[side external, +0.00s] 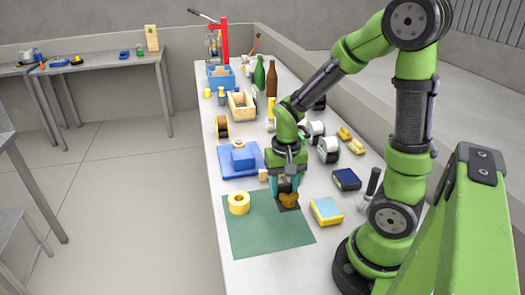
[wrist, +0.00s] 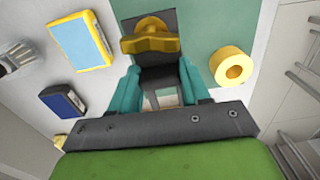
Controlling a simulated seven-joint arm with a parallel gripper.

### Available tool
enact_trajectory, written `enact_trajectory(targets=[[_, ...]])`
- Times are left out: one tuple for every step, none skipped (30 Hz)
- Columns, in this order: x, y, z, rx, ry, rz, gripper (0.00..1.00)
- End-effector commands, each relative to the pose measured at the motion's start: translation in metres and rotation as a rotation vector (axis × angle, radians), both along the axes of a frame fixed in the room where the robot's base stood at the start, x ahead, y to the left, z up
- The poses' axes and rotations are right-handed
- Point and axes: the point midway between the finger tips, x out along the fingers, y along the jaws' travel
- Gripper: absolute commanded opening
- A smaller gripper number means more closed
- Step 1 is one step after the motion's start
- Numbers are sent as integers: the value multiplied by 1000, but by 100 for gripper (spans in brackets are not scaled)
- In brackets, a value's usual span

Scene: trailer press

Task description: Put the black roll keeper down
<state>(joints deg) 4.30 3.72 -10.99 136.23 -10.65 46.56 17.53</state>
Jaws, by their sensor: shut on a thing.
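My gripper (side external: 286,187) points down over the bench, its teal fingers shut on the black roll keeper (side external: 290,208). In the wrist view my gripper (wrist: 157,80) has the keeper's black body (wrist: 160,76) between its fingers. The keeper has a yellow knob (wrist: 150,44), which also shows in the side view (side external: 288,199). The keeper is low over the right back edge of the green mat (side external: 265,238); I cannot tell whether it touches. A yellow roll (side external: 239,203) stands on the mat to the left, apart from the gripper; it also shows in the wrist view (wrist: 233,68).
A blue-and-yellow sponge-like block (side external: 326,211) lies right of the mat. A dark blue box (side external: 346,179) lies behind it. A blue fixture (side external: 236,166) stands behind the mat. Bottles and bins fill the bench's far end. The mat's front is clear.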

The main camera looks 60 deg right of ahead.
Motion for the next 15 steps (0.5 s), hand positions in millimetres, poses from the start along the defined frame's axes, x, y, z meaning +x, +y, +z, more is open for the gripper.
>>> enact_trajectory(targets=[[-1,0,-10,2,7,-6,15],[-1,0,-15,0,7,-6,15],[-1,0,-21,1,6,-6,15],[-1,0,-24,1,5,-6,15],[0,0,-27,1,5,-6,15],[0,0,-30,0,4,-5,15],[0,0,-33,1,5,-6,15],[-1,0,-36,1,5,-6,15],[-1,0,-42,0,7,-6,15],[-1,-1,-46,1,6,-6,15],[-1,0,-51,1,6,-6,15],[-1,0,-56,1,6,-5,15],[0,0,-59,1,5,-5,15],[0,0,-62,1,5,-5,15],[0,0,-65,0,3,-4,15]])
